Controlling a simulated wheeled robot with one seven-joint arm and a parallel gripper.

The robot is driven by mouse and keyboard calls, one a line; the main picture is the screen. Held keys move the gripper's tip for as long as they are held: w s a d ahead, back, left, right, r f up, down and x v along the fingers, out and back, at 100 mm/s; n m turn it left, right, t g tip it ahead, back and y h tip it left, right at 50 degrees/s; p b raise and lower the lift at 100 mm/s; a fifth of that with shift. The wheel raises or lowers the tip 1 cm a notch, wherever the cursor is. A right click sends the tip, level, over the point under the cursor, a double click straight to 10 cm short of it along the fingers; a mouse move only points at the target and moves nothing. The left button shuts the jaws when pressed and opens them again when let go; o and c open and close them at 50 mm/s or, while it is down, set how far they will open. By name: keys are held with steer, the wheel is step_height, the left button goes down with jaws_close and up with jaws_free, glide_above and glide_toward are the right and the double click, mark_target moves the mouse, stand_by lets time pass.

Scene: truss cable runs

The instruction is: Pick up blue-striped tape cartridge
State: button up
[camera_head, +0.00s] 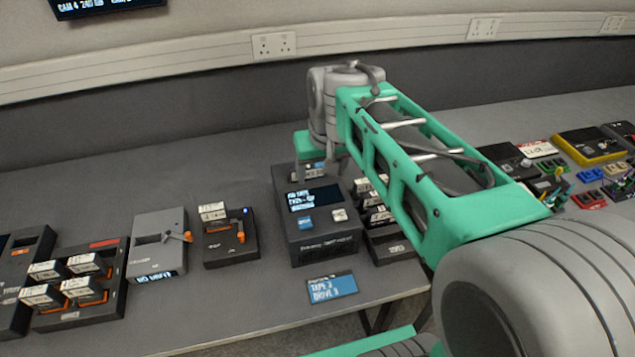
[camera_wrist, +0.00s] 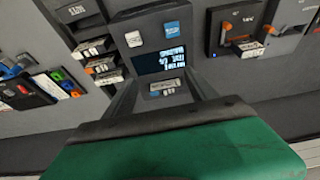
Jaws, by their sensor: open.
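A small cartridge with a white label and a bluish mark, which looks like the blue-striped tape cartridge, shows in the wrist view (camera_wrist: 166,88) at the rear of a dark tape device (camera_wrist: 150,22). My gripper (camera_head: 320,172) is over the device's back end, pointing down. In the wrist view its two fingers (camera_wrist: 163,93) stand apart on either side of the cartridge. I cannot tell whether they touch it.
Right of the device, a rack (camera_head: 396,247) holds several labelled cartridges. Left are a black unit (camera_head: 231,250) with an orange lever, a grey unit (camera_head: 157,228) and another cartridge rack (camera_head: 80,316). A blue sign (camera_head: 332,288) is at the bench front. My arm hides bench to the right.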

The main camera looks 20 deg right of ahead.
mark_target(307, 180)
steer(key=o, duration=0.6)
steer(key=shift+g, duration=0.3)
steer(key=w+f, duration=0.2)
steer(key=w, duration=0.2)
steer(key=w+f+b, duration=0.1)
steer(key=w+f, duration=0.1)
steer(key=w, duration=0.3)
steer(key=w+f, duration=0.1)
steer(key=w, duration=0.3)
steer(key=shift+w+f, duration=0.3)
steer(key=shift+f, duration=0.1)
steer(key=shift+o, duration=0.5)
steer(key=p+x, duration=0.1)
steer(key=x, duration=0.6)
steer(key=shift+w+d+f+p, duration=0.1)
steer(key=shift+d+f+p, duration=0.05)
steer(key=shift+p, duration=0.15)
steer(key=c, duration=1.8)
